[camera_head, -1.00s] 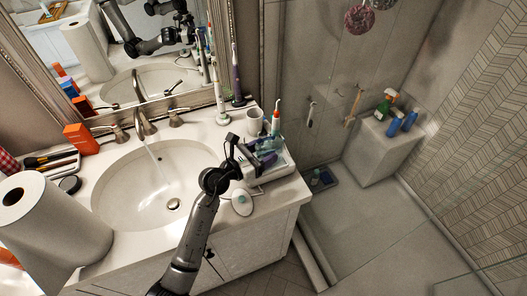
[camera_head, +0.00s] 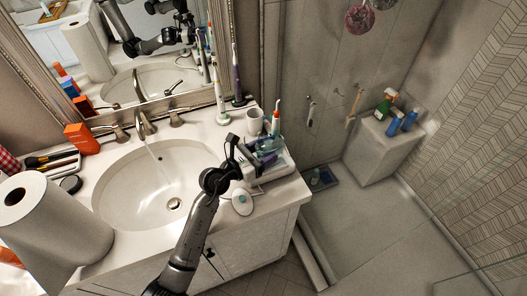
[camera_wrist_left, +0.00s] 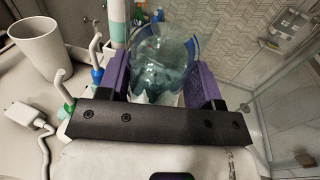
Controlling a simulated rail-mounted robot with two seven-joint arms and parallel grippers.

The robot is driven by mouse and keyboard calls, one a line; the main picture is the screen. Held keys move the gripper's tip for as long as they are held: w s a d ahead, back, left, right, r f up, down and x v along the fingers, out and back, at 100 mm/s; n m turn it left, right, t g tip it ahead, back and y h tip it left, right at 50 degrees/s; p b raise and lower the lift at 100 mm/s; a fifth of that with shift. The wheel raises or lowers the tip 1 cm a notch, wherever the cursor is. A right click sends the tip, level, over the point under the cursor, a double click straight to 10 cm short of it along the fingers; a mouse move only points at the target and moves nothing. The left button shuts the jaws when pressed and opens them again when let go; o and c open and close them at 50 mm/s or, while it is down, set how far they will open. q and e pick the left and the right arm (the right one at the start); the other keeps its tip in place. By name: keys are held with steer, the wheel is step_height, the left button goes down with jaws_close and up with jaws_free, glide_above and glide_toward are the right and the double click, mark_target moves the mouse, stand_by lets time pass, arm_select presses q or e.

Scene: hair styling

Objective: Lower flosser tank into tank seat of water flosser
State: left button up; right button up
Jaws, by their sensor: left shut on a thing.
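The flosser tank is a clear, bluish cup; it shows in the wrist view (camera_wrist_left: 162,62) and small in the head view (camera_head: 271,144). My left gripper (camera_head: 262,154) is shut on it, with purple finger pads (camera_wrist_left: 160,80) on both sides of the tank. The white water flosser (camera_head: 283,163) is on the counter's right end, directly under the gripper and tank. The tank seat is hidden by the tank and gripper, so I cannot tell whether they touch. My right gripper is not in view.
A small white device (camera_head: 242,201) lies in front. The sink (camera_head: 150,185) is left; the counter's right edge is close by.

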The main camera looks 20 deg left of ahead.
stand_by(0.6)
arm_select(q)
steer(key=shift+f, duration=0.4)
stand_by(0.4)
steer(key=shift+f, duration=0.3)
stand_by(0.5)
steer(key=o, duration=0.9)
steer(key=shift+o, duration=0.7)
steer(key=shift+f, duration=0.1)
